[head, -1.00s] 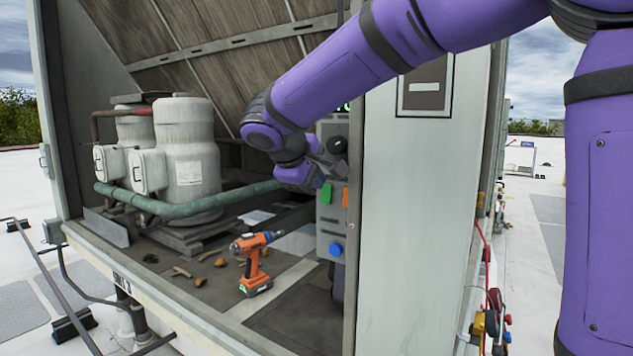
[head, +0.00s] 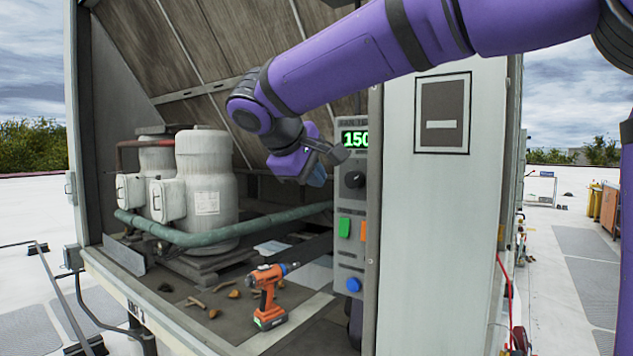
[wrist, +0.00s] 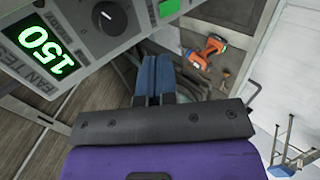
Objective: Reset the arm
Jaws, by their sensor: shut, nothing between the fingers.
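My gripper (head: 318,176) is shut and empty, in the open bay just left of the control panel (head: 350,262). In the wrist view its blue fingers (wrist: 153,80) lie together beside the panel. The panel has a lit green display (head: 355,139) reading 150, with a dark knob (head: 354,179) below it. Under the knob are a green button (head: 344,228), an orange button (head: 363,230) and a blue knob (head: 353,285). The gripper appears apart from the panel in both views.
An orange drill (head: 267,296) stands on the bay floor, with several brown scraps (head: 213,299) beside it. White compressors (head: 205,190) and a green pipe (head: 240,236) fill the bay's left. A pale cabinet wall (head: 440,230) stands right of the panel.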

